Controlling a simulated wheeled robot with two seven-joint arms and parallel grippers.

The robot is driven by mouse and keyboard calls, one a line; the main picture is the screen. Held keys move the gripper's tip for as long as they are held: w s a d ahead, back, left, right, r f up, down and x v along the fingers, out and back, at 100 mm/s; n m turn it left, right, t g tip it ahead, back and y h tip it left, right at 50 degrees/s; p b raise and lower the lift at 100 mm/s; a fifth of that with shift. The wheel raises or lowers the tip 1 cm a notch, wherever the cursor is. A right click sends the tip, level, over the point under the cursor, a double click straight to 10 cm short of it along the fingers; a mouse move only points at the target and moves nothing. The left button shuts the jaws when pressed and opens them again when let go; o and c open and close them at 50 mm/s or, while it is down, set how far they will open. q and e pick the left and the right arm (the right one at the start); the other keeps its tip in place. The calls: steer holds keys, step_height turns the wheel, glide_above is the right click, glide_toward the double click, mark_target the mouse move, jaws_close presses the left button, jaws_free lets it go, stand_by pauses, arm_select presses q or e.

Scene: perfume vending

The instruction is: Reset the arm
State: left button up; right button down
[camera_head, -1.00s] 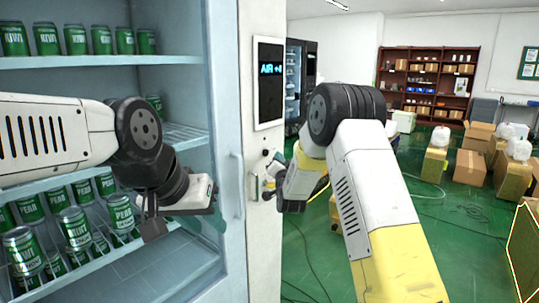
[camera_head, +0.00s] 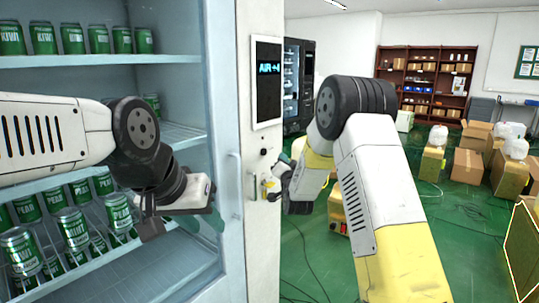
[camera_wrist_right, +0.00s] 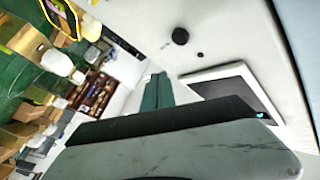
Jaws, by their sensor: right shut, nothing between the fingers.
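My left gripper (camera_head: 203,218) is in front of the cabinet's lower shelves in the head view, at the end of the arm from the left. Its fingers are partly hidden and their gap cannot be made out. My right gripper (camera_head: 283,163) is beside the cabinet's white side panel, below the screen. In the right wrist view its teal fingers (camera_wrist_right: 158,92) are together with nothing between them. I cannot tell whether it touches the panel.
A glass-fronted cabinet (camera_head: 233,170) with several green cans (camera_head: 72,228) fills the left. Its side panel has a dark screen (camera_head: 267,82) and a small fitting (camera_head: 268,187). Cardboard boxes (camera_head: 467,165) stand on the green floor at right.

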steer(key=s+d+r+n+g, duration=0.1)
steer(key=s+d+r+g, duration=0.25)
steer(key=s, duration=0.45)
steer(key=s+d+r+n+g, duration=0.2)
steer(key=s+d+r+g, duration=0.1)
steer(key=s+d+r, duration=0.3)
steer(key=s+d+f+n+g, duration=0.1)
steer(key=s+f+g, duration=0.1)
steer(key=s, duration=1.3)
steer(key=s+d+f+n+g, duration=0.2)
steer(key=s+f+g, duration=0.1)
steer(key=s, duration=1.3)
steer(key=shift+d+g+h, duration=0.25)
steer(key=shift+g+h, duration=0.15)
steer(key=shift+g, duration=0.45)
steer(key=shift+s, duration=0.1)
